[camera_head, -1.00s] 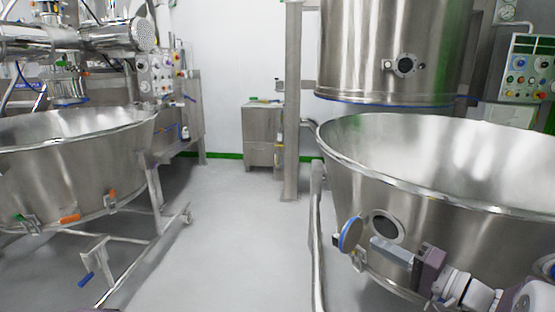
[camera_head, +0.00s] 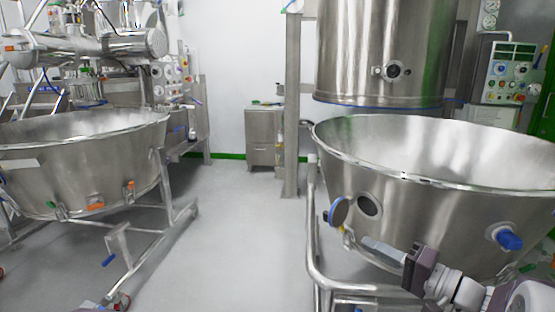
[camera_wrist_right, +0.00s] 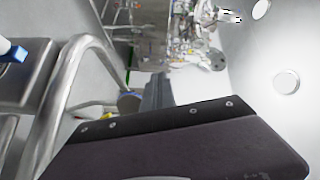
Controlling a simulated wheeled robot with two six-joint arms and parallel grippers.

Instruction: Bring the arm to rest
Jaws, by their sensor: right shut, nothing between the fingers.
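My right arm comes in from the lower right in the head view. Its gripper (camera_head: 382,250) is shut and empty, pointing left, in front of the large steel bowl (camera_head: 452,195) on the right. The gripper overlaps the lower front of the bowl in the picture; I cannot tell the gap between them. In the right wrist view the dark gripper body (camera_wrist_right: 180,148) fills the bottom, with the shut fingers (camera_wrist_right: 157,92) beyond it. My left gripper is not in view.
A round port with a blue-rimmed cover (camera_head: 338,211) is just left of the gripper. A bent tube frame (camera_head: 313,240) stands below it. Another steel bowl (camera_head: 85,165) on a wheeled frame is at left. The grey floor (camera_head: 225,230) between is clear.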

